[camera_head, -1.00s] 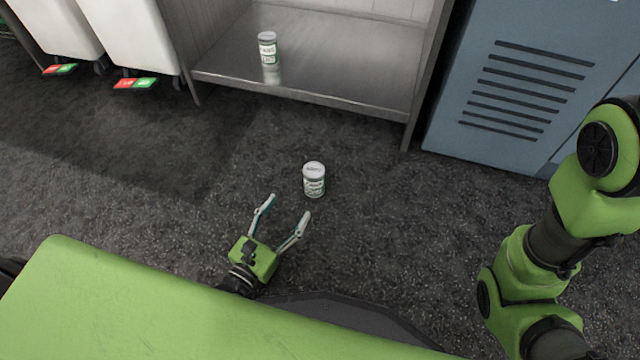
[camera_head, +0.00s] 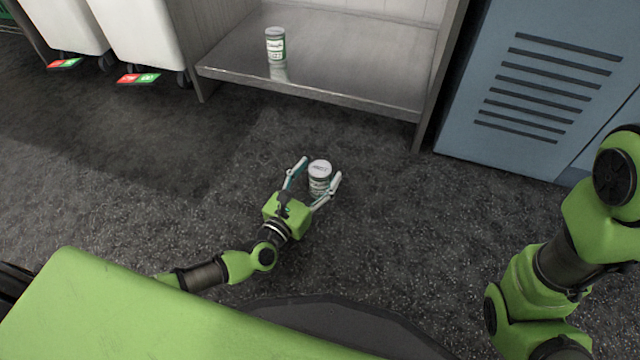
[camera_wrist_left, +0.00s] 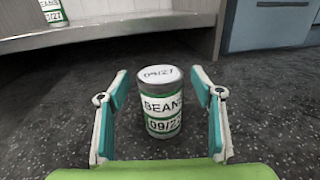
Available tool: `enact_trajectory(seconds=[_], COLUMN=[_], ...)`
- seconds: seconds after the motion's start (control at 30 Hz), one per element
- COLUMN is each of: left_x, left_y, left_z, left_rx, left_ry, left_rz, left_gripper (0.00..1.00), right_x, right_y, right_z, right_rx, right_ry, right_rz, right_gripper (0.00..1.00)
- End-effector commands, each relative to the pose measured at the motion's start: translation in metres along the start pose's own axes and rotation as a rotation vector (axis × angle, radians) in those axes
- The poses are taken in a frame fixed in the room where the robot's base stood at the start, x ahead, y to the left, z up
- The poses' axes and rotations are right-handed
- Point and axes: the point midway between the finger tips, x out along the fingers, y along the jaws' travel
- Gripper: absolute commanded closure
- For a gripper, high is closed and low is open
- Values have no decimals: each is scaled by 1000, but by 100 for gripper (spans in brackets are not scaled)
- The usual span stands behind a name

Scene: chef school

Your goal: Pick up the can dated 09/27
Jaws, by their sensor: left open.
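A beans can (camera_head: 320,174) with a white and green label stands upright on the dark floor. In the left wrist view the can (camera_wrist_left: 162,104) reads 09/27 on its lid and label. My left gripper (camera_head: 316,170) is open, with one finger on each side of this can; gaps show between the fingers and the can in the wrist view (camera_wrist_left: 161,85). A second beans can (camera_head: 276,45) stands on the low metal shelf. In the wrist view its label (camera_wrist_left: 53,12) is partly cut off and ends in 3/27. My right gripper is out of view.
The low metal shelf (camera_head: 340,70) is behind the floor can. A blue vented cabinet (camera_head: 545,85) stands to the right, and white wheeled bins (camera_head: 140,35) stand at the left. The floor around the can is clear.

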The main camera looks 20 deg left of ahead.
Motion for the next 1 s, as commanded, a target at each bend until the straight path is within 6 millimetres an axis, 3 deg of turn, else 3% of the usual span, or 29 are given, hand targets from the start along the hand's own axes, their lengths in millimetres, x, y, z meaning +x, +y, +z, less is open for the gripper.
enact_trajectory(seconds=[0.1, 0.33, 0.37, 0.53, 1.0], left_x=[10, 11, 11, 10, 11], left_y=[0, 0, 0, 0, 1], left_z=[-1, 0, 0, 0, 9], left_rx=[1, 1, 1, 1, 1], left_ry=[0, 2, 2, 2, -1], left_rz=[0, 0, 0, 0, 1], left_gripper=[40, 40, 45, 89, 91], right_x=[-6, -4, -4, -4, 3], right_y=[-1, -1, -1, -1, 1], right_z=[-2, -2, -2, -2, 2], right_rx=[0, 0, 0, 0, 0], right_ry=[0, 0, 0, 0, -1], right_rz=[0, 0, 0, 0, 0], right_gripper=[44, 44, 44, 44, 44])
